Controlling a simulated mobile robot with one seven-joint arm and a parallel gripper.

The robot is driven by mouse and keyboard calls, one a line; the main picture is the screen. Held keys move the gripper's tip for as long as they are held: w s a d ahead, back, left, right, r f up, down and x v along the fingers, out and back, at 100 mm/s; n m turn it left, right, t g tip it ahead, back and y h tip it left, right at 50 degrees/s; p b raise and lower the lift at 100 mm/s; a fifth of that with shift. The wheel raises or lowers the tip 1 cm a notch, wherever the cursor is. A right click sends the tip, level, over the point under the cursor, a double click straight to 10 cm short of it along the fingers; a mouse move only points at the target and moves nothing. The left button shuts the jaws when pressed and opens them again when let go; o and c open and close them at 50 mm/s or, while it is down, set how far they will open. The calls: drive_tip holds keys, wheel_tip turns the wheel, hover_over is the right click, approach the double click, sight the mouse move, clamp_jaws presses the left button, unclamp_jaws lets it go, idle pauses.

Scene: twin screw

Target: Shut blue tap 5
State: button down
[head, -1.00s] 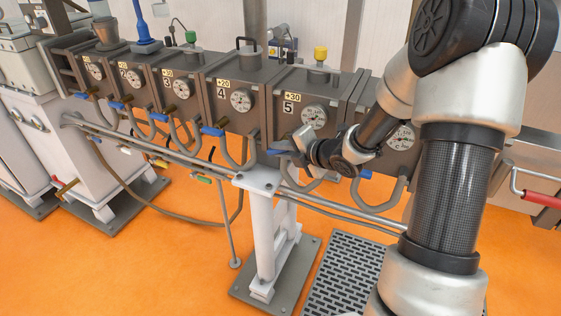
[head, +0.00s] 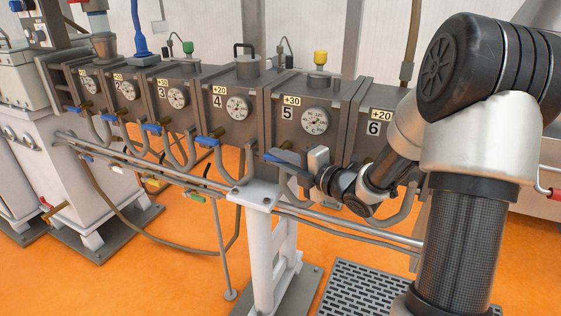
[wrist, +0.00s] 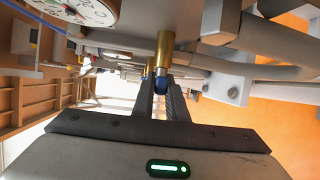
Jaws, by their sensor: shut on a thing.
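Blue tap 5 is a blue lever (head: 274,157) below box 5 (head: 290,126), the box with the +30 label and a round dial. My gripper (head: 289,159) is at this lever from the right, and its fingers cover part of it. In the wrist view a brass valve stem (wrist: 164,52) stands just beyond my fingertips, with a blue end (wrist: 161,86) between the two dark fingers (wrist: 161,97). My gripper is shut on the blue lever. The exact angle of the lever is hard to tell.
A row of numbered boxes with other blue taps (head: 207,141) runs left. Box 6 (head: 377,124) is on the right, partly behind my arm. Grey pipes (head: 350,226) run below the taps, near a white post (head: 262,240). Orange floor is open in front.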

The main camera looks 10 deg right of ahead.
drive_tip(key=c, duration=1.8)
unclamp_jaws()
drive_tip(key=shift+o, duration=0.2)
drive_tip(key=p+v, duration=0.1)
drive_tip(key=v, duration=1.6)
drive_tip(key=shift+d, duration=0.2)
drive_tip(key=shift+r, duration=0.1)
